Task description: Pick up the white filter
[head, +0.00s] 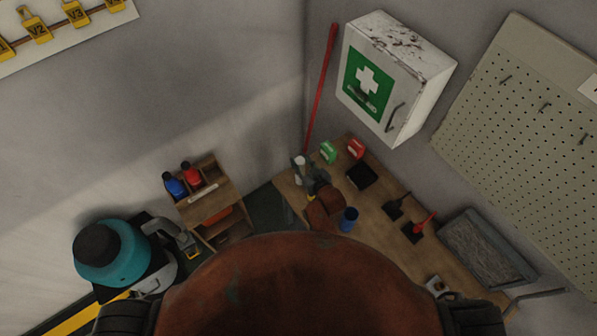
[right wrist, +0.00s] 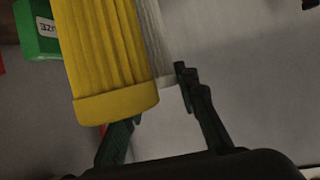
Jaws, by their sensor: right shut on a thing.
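The white filter (right wrist: 154,35) is a pleated cylinder, partly hidden behind a yellow pleated filter (right wrist: 112,60) in the right wrist view. My right gripper (right wrist: 158,102) is shut on the white filter, with one fingertip at its right side. The other finger is partly hidden behind the yellow filter's lower end. In the head view my right gripper (head: 310,178) is at the bench's left part, with a small white piece (head: 299,165) at it. The yellow filter is not clear there. My left gripper is not in view.
The wooden bench (head: 385,225) holds a green box (head: 328,151), a red box (head: 356,148), a black tray (head: 361,176), a blue cup (head: 348,219) and brushes (head: 419,228). A first-aid cabinet (head: 395,75) hangs above. A wooden shelf unit (head: 213,205) stands left.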

